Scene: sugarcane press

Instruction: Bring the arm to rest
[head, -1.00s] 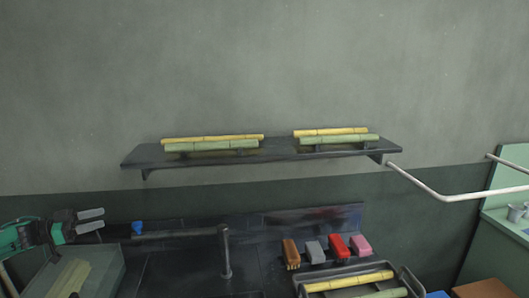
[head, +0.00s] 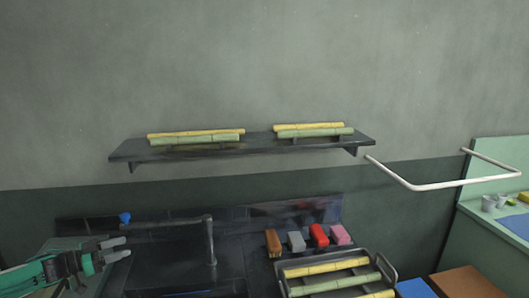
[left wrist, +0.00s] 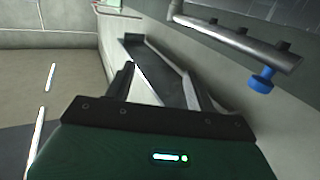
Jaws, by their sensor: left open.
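My left gripper (head: 116,249) is at the lower left of the head view, in front of the dark counter. Its two fingers are apart and nothing shows between them. In the left wrist view its fingers (left wrist: 160,90) also stand apart and empty. My right gripper is in neither view.
A metal pipe (head: 211,240) with a blue knob (head: 125,218) stands close beside my left gripper. A tray (head: 391,272) with sugarcane pieces (head: 335,285) is at the lower right, near several brushes and sponges (head: 319,235). A wall shelf (head: 255,148) holds more cane.

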